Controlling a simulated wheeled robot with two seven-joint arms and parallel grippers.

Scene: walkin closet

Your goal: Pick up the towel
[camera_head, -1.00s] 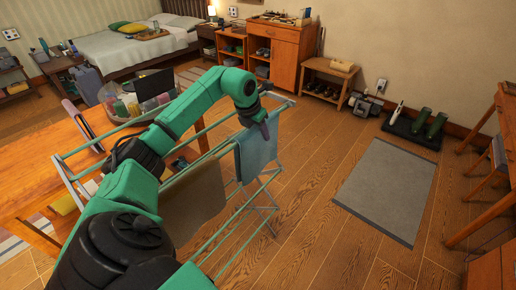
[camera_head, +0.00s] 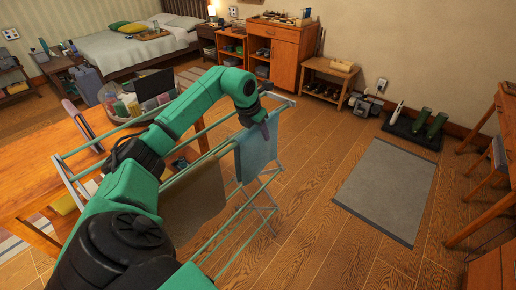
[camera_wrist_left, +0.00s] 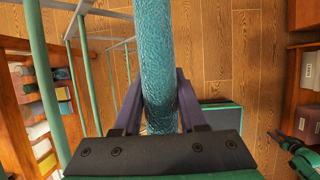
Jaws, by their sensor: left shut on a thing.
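A light blue towel (camera_head: 256,152) hangs over the end rail of a green drying rack (camera_head: 232,228). My left gripper (camera_head: 264,117) is at the towel's top edge. In the left wrist view the towel (camera_wrist_left: 156,60) runs between the two fingers of my left gripper (camera_wrist_left: 158,105), which are shut on it. The towel still lies close against the rack; I cannot tell whether it touches the rail. A second, brown cloth (camera_head: 195,208) hangs on the rack, partly behind my left arm.
A wooden table (camera_head: 40,165) stands left of the rack. A basket (camera_head: 140,98) of rolled items sits behind my arm. A grey mat (camera_head: 388,190) lies on the floor to the right, with bare floor between it and the rack.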

